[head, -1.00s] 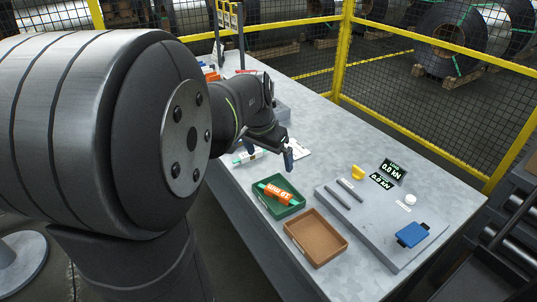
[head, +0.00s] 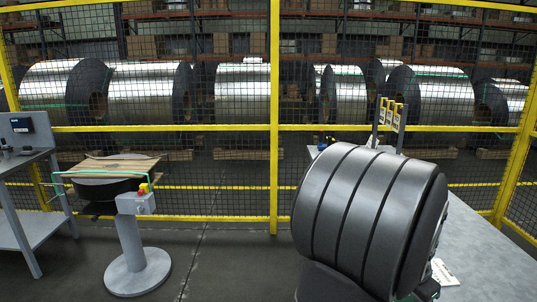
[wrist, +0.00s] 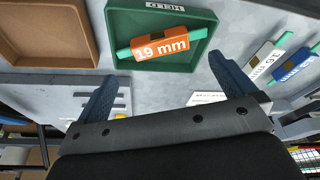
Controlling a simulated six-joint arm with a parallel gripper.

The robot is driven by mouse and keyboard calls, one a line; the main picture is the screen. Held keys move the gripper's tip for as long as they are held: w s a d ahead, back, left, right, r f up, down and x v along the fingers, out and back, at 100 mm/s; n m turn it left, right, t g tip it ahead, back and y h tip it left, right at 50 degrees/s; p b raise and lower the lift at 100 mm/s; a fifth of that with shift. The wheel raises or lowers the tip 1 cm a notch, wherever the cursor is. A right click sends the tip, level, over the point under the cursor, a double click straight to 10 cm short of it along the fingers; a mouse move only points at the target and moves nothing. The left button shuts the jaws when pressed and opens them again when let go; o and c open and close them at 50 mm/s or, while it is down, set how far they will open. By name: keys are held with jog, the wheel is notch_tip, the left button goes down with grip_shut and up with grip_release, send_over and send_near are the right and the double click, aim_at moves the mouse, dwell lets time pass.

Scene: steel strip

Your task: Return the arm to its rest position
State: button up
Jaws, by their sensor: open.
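My gripper (wrist: 162,66) is open and empty in the wrist view, its two blue fingers spread apart. Beyond the fingers is a green tray (wrist: 201,60) with an orange piece marked 19 mm (wrist: 162,47) on a teal bar lying in it. In the head view my own large grey arm link fills the right middle and hides most of the arm beyond it; the gripper cannot be made out there.
A brown tray (wrist: 95,52) sits beside the green one. White (wrist: 268,62) and blue (wrist: 292,74) marked pieces lie at right. The head view shows a yellow-framed fence (head: 274,150), a control pedestal (head: 130,240) and the grey bench (head: 490,235).

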jog(key=x, duration=0.7)
jog(key=shift+d+f, duration=0.1)
jog(key=shift+f, duration=0.1)
jog(key=shift+r, duration=0.1)
jog(key=v, duration=1.7)
jog(key=x, duration=1.7)
notch_tip(320, 180, up, 9)
jog(key=shift+f, duration=0.15)
jog(key=s+d+r+m, duration=0.2)
jog(key=s+d, duration=0.7)
jog(key=s, duration=0.2)
jog(key=shift+s+d+r+g, duration=0.15)
jog(key=shift+d+r+g, duration=0.05)
jog(key=shift+d+g, duration=0.1)
